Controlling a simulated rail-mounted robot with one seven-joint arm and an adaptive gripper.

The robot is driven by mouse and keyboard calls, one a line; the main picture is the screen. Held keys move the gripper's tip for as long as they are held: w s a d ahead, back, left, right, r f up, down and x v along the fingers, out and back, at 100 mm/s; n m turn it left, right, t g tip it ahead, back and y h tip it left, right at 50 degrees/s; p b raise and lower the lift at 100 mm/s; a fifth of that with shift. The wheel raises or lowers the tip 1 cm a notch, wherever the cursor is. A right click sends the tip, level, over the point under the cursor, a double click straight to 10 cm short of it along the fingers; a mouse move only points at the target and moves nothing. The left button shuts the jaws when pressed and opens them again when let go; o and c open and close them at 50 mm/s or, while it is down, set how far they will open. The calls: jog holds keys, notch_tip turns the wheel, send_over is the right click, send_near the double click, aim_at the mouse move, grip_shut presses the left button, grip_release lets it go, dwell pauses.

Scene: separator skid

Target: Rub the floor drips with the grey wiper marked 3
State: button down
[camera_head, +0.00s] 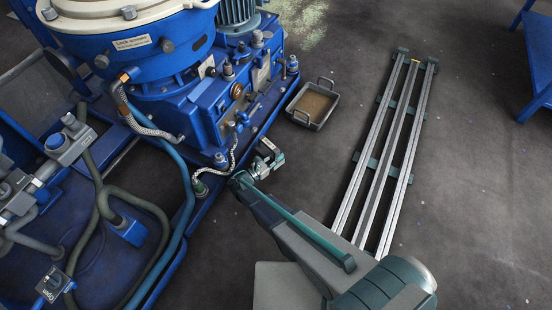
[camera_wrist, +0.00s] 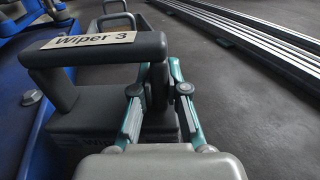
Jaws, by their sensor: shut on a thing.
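The grey wiper (camera_wrist: 100,62) fills the left of the wrist view, with a pale label reading "Wiper 3" on its handle. My gripper (camera_wrist: 158,92) is shut on the right-hand post of that handle, one finger on each side. The wiper's block base shows below the handle; I cannot tell whether it touches the floor. In the head view my gripper (camera_head: 264,162) is low beside the blue skid, with the wiper small and partly hidden there. A pale yellow-green speckled patch (camera_head: 306,20) lies on the floor at the top.
A grey tray (camera_head: 297,117) with handles and brownish contents stands beyond my gripper. The blue skid (camera_head: 190,215) with hoses edges the left side. Parallel metal rails (camera_head: 390,140) run along the floor at right. Open dark floor lies between tray and rails.

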jog(key=shift+r+p, duration=0.55)
jog(key=shift+r, duration=0.8)
